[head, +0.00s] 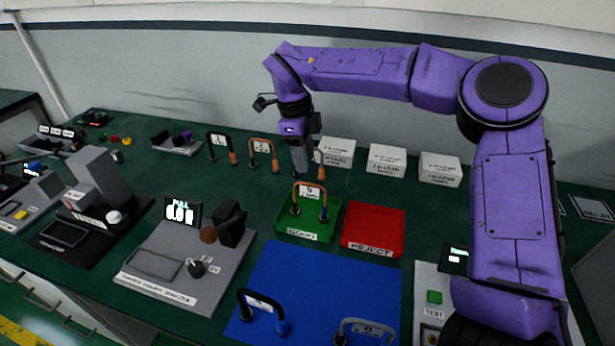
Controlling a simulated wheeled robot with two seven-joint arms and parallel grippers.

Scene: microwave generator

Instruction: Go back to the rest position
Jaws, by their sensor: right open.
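My right arm reaches in from the right, and its gripper (302,170) hangs pointing down just behind the green tray. The gripper is open, and I see nothing held in it. My left gripper is not in view.
A blue mat (315,275) in front carries a black-and-blue cable (262,301) and a grey cable (366,328). Tagged cables (219,140) stand behind, left of the gripper. White boxes (387,160) line the back. A grey meter station (152,275) stands left.

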